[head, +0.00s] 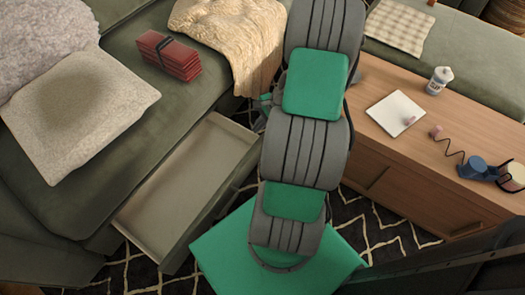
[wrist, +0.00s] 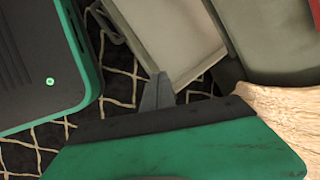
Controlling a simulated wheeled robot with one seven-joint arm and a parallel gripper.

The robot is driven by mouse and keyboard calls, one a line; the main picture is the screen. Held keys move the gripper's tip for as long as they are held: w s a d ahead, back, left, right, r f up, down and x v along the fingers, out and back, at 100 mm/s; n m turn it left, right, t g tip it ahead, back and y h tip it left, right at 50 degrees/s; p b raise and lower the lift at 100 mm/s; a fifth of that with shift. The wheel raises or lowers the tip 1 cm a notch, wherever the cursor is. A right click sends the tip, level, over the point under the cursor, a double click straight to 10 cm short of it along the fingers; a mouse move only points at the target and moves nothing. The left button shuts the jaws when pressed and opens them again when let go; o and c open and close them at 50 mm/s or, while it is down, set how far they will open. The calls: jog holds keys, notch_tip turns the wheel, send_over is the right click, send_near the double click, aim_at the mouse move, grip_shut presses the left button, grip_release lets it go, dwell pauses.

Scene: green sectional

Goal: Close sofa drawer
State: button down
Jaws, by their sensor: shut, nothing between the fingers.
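The sofa drawer (head: 187,180) is pulled out from under the green sofa (head: 120,50) and looks empty. In the wrist view its pale inside (wrist: 175,35) shows at the top, with a corner close to my fingertips. My gripper (wrist: 157,92) is shut and empty, with its grey fingers pointing up in the wrist view beside that drawer corner. I cannot tell whether the fingers touch the drawer. In the head view my arm hides most of the gripper and the drawer's far right end.
A wooden table (head: 450,140) with a white tray (head: 395,112) and a bottle (head: 439,80) stands to the right. A cream blanket (head: 235,35) hangs over the sofa edge near the drawer. Red books (head: 168,55) lie on the seat. A dark patterned rug (head: 395,225) covers the floor.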

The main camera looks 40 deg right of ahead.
jog(key=s+d+f+m+t, duration=0.2)
jog(key=s+d+f+m, duration=0.15)
jog(key=f, duration=0.25)
jog(key=s+d+f+m+t, duration=0.1)
jog(key=s+d+f+m, duration=0.1)
jog(key=f+m, duration=0.35)
jog(key=m+t+b, duration=0.2)
jog(key=m+b, duration=0.2)
jog(key=m, duration=0.1)
send_near(257, 150)
notch_tip(257, 150, down, 5)
jog(key=w, duration=0.1)
jog(key=w+a+b, duration=0.1)
jog(key=w, duration=0.1)
jog(key=shift+w+a+r+h, duration=0.15)
jog(key=shift+a+r+h, duration=0.1)
jog(key=shift+h, duration=0.05)
jog(key=shift+w+r, duration=0.1)
jog(key=shift+w, duration=0.2)
jog(key=shift+a, duration=0.1)
